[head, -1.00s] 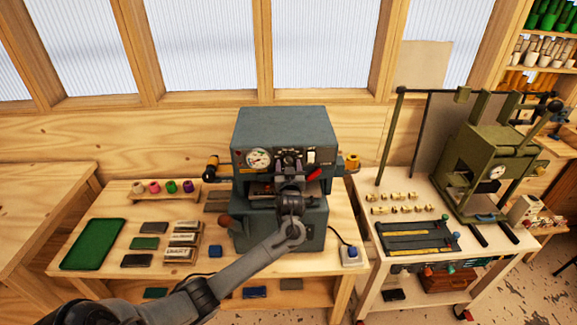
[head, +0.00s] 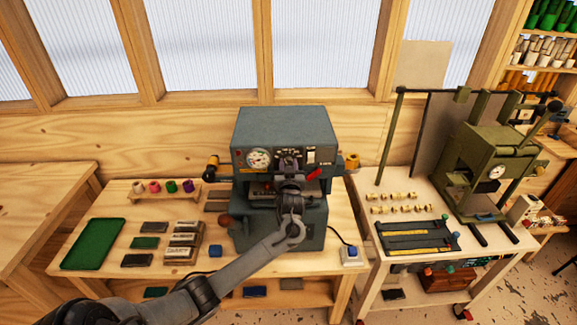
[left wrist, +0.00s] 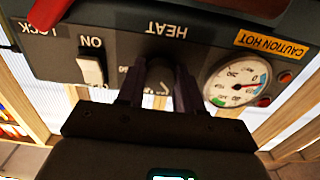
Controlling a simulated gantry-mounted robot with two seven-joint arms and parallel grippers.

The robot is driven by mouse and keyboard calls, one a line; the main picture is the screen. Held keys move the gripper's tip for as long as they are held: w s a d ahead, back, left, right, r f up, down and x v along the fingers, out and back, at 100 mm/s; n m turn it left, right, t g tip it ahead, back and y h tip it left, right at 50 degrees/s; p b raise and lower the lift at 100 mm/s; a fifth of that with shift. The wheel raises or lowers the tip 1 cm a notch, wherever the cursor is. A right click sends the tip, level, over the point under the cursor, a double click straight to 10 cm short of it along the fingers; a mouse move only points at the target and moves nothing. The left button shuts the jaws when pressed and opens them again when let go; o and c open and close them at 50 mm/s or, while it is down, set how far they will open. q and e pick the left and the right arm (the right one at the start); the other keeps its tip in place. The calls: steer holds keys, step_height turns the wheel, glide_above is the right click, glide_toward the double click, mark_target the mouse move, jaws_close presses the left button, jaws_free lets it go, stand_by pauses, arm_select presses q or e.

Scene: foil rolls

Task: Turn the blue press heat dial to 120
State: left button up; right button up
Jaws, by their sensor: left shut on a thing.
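The blue-grey press (head: 285,135) stands on the wooden bench. Its front panel carries a round gauge, a white ON switch and a red lever. The heat dial (left wrist: 160,75) shows in the left wrist view, upside down under the HEAT label, between the fingers of my left gripper (left wrist: 160,88). The fingers are shut on the dial from both sides. Most of the dial's numbers are hidden by the fingers, so its setting cannot be read. In the head view my left gripper (head: 290,165) covers the dial. My right gripper is not in view.
The white ON switch (left wrist: 90,67) and the gauge (left wrist: 236,80) sit close on either side of the fingers. The red lever (head: 314,173) is to the right of the gripper. Foil rolls (head: 171,186), blocks and a green tray (head: 93,244) lie on the bench at left.

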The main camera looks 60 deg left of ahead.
arm_select(q)
steer(key=shift+r+m+p, duration=0.2)
steer(key=shift+m+p, duration=0.5)
steer(key=shift+p, duration=0.15)
steer(key=m+p, duration=0.7)
steer(key=m, duration=0.2)
steer(key=shift+s+p, duration=0.1)
steer(key=shift+p, duration=0.3)
steer(key=shift+m+p, duration=0.35)
steer(key=shift+m, duration=0.15)
steer(key=shift+f, duration=0.15)
steer(key=o, duration=1)
steer(key=shift+o, duration=0.2)
